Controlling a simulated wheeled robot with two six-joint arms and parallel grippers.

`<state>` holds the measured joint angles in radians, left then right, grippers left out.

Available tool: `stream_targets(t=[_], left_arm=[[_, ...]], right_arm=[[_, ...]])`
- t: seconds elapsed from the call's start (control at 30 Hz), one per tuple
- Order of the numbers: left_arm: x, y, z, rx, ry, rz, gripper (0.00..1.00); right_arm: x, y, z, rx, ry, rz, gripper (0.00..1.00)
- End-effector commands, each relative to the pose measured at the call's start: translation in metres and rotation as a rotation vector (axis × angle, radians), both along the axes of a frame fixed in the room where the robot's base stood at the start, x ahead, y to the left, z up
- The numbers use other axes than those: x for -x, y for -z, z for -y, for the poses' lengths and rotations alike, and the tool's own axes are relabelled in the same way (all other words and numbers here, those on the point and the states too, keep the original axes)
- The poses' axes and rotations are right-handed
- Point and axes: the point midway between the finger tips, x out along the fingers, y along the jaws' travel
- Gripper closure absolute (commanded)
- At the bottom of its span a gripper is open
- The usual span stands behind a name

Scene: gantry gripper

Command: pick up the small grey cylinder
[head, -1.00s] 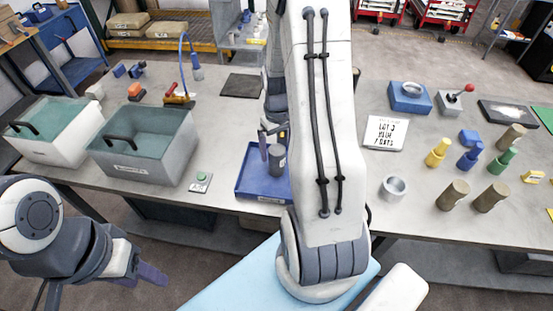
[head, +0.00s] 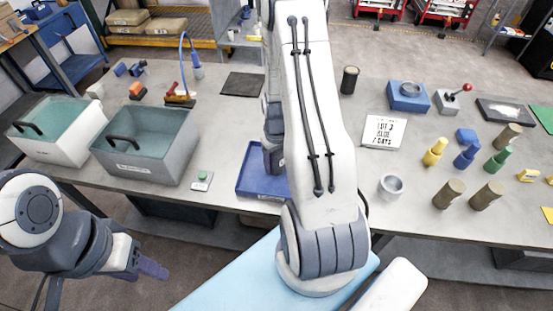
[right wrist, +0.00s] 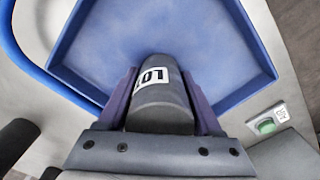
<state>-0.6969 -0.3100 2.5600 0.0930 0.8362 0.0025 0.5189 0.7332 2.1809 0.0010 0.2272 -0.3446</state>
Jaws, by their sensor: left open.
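The small grey cylinder (right wrist: 162,112), with a white label, sits between the two purple fingers of my right gripper (right wrist: 160,78) in the right wrist view. Both fingers lie against its sides, so the gripper looks shut on it. The blue tray (right wrist: 240,45) is beneath; I cannot tell whether the cylinder touches its floor. In the head view my right arm hides the cylinder and fingertips, and part of the tray (head: 252,188) shows left of the arm. My left gripper (head: 152,268) is open and empty, in front of the table at the lower left.
A dark cylinder (head: 350,80), a white sign (head: 384,132), a grey ring (head: 392,186) and several coloured pieces are to the right. A dark mat (head: 242,85) lies behind.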

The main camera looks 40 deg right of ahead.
Motion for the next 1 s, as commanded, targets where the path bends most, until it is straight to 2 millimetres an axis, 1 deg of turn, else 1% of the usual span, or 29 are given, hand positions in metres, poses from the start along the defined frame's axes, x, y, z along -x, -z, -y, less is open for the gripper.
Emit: stream_targets(t=[0.03, 0.07, 0.1, 0.13, 0.17, 0.5, 0.67, 0.77, 0.9, 1.0], left_arm=[[0.000, 0.000, 0.000, 0.000, 0.000, 0.000, 0.50], [0.000, 0.000, 0.000, 0.000, 0.000, 0.000, 0.50], [0.000, 0.000, 0.000, 0.000, 0.000, 0.000, 0.50], [0.000, 0.000, 0.000, 0.000, 0.000, 0.000, 0.50], [0.000, 0.000, 0.000, 0.000, 0.000, 0.000, 0.50], [0.000, 0.000, 0.000, 0.000, 0.000, 0.000, 0.50], [0.000, 0.003, 0.000, 0.000, 0.000, 0.000, 0.50], [0.000, 0.007, 0.000, 0.000, 0.000, 0.000, 0.50], [0.000, 0.014, 0.000, 0.000, 0.001, 0.000, 0.50], [0.000, 0.021, 0.000, 0.000, 0.001, 0.000, 0.50]], right_arm=[[0.000, 0.000, 0.000, 0.000, 0.000, 0.000, 0.56], [0.000, 0.000, 0.000, 0.000, 0.000, 0.000, 0.68], [0.000, 0.000, 0.000, 0.000, 0.000, 0.000, 0.83], [0.000, 0.000, 0.000, 0.000, 0.000, 0.000, 0.95], [0.000, 0.000, 0.000, 0.000, 0.000, 0.000, 1.00], [0.000, -0.002, 0.000, 0.000, 0.000, 0.001, 1.00], [-0.001, -0.009, 0.001, 0.003, 0.000, 0.004, 1.00], [-0.001, -0.018, 0.001, 0.003, 0.000, 0.006, 1.00], [-0.002, -0.041, 0.001, 0.004, 0.000, 0.007, 1.00], [0.018, -0.053, 0.017, 0.004, 0.009, 0.005, 1.00]])
